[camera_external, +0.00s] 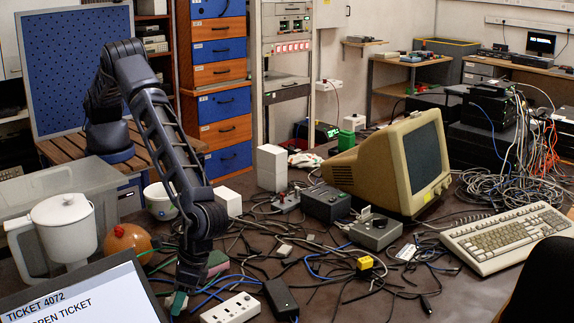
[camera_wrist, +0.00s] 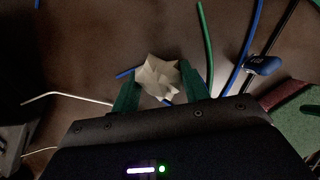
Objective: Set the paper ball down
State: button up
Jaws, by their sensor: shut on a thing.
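The paper ball (camera_wrist: 158,78) is a crumpled off-white wad in the wrist view. It sits between the two green fingers of my gripper (camera_wrist: 159,70), which is shut on it. In the external view my gripper (camera_external: 178,299) points down low over the brown table (camera_external: 330,302), near the front left. The ball cannot be made out clearly there. Whether the ball touches the table or hangs just above it, I cannot tell.
Blue and green cables (camera_wrist: 206,45) run close to the right of my gripper. A white power strip (camera_external: 232,308), an orange-brown round object (camera_external: 127,239), a white jug (camera_external: 66,232) and a laptop screen (camera_external: 90,300) stand nearby. Tangled cables cover the table's middle.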

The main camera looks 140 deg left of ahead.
jog(key=shift+f, duration=0.1)
jog(key=o, duration=1)
jog(key=shift+c, duration=0.2)
